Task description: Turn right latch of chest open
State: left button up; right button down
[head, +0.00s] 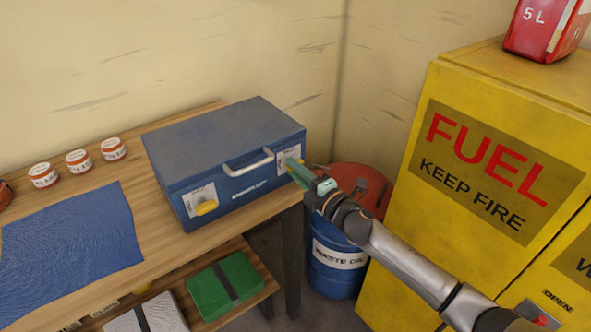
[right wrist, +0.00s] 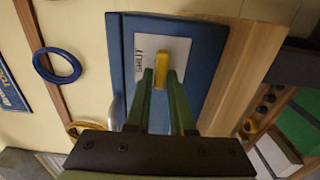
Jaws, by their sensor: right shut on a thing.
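The blue chest (head: 222,135) stands shut on the wooden workbench, with a silver handle (head: 247,162) on its front. Its left latch is a yellow knob (head: 206,207) on a white plate. Its right latch sits on a white plate (head: 285,157) at the front's right end, mostly hidden by my right gripper (head: 294,166) in the head view. In the right wrist view, the yellow right latch (right wrist: 160,65) lies between the tips of the green fingers, which are shut on it. My left gripper is not in view.
A yellow fuel cabinet (head: 408,200) stands at the right, with a red can (head: 545,32) on top. A blue waste oil drum (head: 333,275) stands beside the bench under my right arm. A blue cloth (head: 70,245) and several small jars (head: 78,161) lie left of the chest.

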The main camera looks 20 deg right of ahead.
dwell(0.4)
jog(key=c, duration=0.8)
grip_release()
jog(key=shift+c, duration=0.2)
jog(key=b+v, duration=0.1)
jog(key=v, duration=1.1)
jog(key=shift+s, duration=0.25)
jog(key=shift+d, duration=0.1)
jog(key=s+a+f+m+g+h+p, duration=0.1)
jog(key=s+f+m+g, duration=0.3)
jog(key=s+f+m, duration=0.6)
jog(key=s+a+f+m+g+h+p, duration=0.2)
jog(key=s+a+f+m+g, duration=0.2)
jog(key=s+f+m, duration=0.6)
notch_tip(320, 180, down, 3)
jog(key=shift+s+r+h, duration=0.1)
jog(key=shift+s+h, duration=0.3)
jog(key=shift+s, duration=0.4)
